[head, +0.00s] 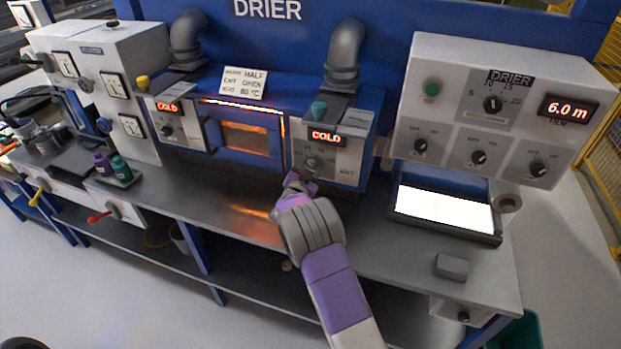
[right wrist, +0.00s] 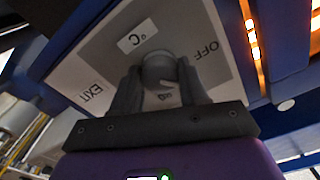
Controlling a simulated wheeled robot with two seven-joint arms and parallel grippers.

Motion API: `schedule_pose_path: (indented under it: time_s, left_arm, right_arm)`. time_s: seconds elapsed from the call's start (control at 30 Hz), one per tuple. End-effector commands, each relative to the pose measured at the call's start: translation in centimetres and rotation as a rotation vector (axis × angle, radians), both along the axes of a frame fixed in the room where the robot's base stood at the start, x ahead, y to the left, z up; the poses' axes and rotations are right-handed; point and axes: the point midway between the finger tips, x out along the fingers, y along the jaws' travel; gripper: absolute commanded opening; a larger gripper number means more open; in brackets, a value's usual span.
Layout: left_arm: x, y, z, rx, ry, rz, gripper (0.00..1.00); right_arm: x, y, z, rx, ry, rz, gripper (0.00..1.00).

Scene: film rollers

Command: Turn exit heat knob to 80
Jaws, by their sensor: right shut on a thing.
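The exit heat knob (head: 312,162) is a small grey knob on the light exit panel (head: 343,160), under a red display (head: 327,136) reading COLD. My right gripper (head: 300,181) comes up to this panel from below. In the right wrist view its fingers (right wrist: 158,92) are shut on the round grey knob (right wrist: 160,67), one on each side. The labels EXIT, OFF and °C on the panel show upside down around it. The fingers hide part of the knob and its scale, so its exact setting is unclear. My left gripper is not in view.
The infeed panel (head: 170,126) at left also reads COLD. A larger control box (head: 440,87) stands at right. A grey block (head: 452,266) lies on the counter.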

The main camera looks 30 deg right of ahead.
Motion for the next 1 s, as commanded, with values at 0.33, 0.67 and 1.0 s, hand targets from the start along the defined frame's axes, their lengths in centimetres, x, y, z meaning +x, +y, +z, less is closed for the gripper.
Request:
schedule_pose_path:
  time_s: [0.33, 0.67, 1.0]
  left_arm:
    - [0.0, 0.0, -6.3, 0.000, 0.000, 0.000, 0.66]
    - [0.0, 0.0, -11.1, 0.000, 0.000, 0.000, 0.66]
    - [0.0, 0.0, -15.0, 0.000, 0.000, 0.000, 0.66]
  right_arm:
    - [0.0, -0.1, -0.6, 0.217, -0.254, -0.001, 0.13]
    - [0.0, 0.0, -0.6, 0.422, -0.491, 0.001, 0.13]
    - [0.1, 0.1, -0.4, 0.607, -0.708, 0.001, 0.13]
